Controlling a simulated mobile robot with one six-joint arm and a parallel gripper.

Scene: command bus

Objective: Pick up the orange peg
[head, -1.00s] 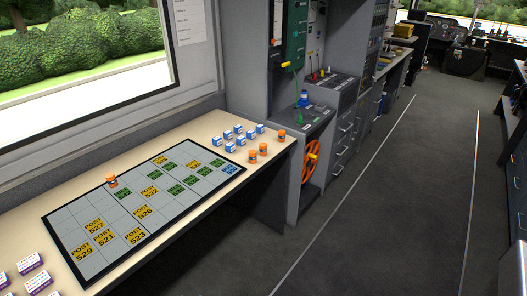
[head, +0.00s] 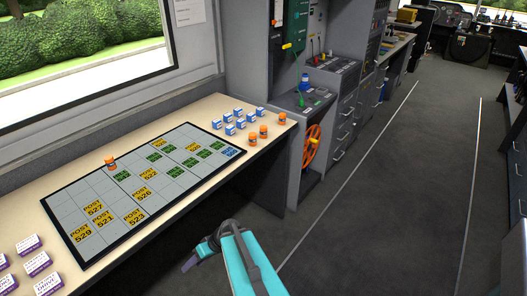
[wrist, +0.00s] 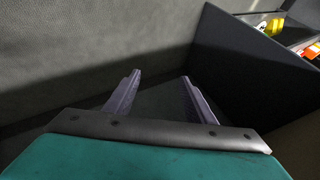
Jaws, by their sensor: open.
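A single orange peg (head: 110,162) stands at the back edge of the grey board (head: 75,190) on the table. More orange pegs are at the table's right end: one at the front (head: 253,138), one beside it (head: 264,131) and one further right (head: 282,119). My gripper (head: 188,265) is low in front of the table, apart from every peg. In the wrist view my gripper (wrist: 160,80) shows two spread fingers with nothing between them. No orange peg can be made out for sure in the wrist view.
Several blue-and-white blocks (head: 230,129) stand beside the right-end pegs. Several purple-and-white boxes (head: 38,263) sit at the lower left. A grey cabinet with an orange wheel (head: 312,143) stands right of the table (head: 215,107). The floor aisle (head: 370,190) is clear.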

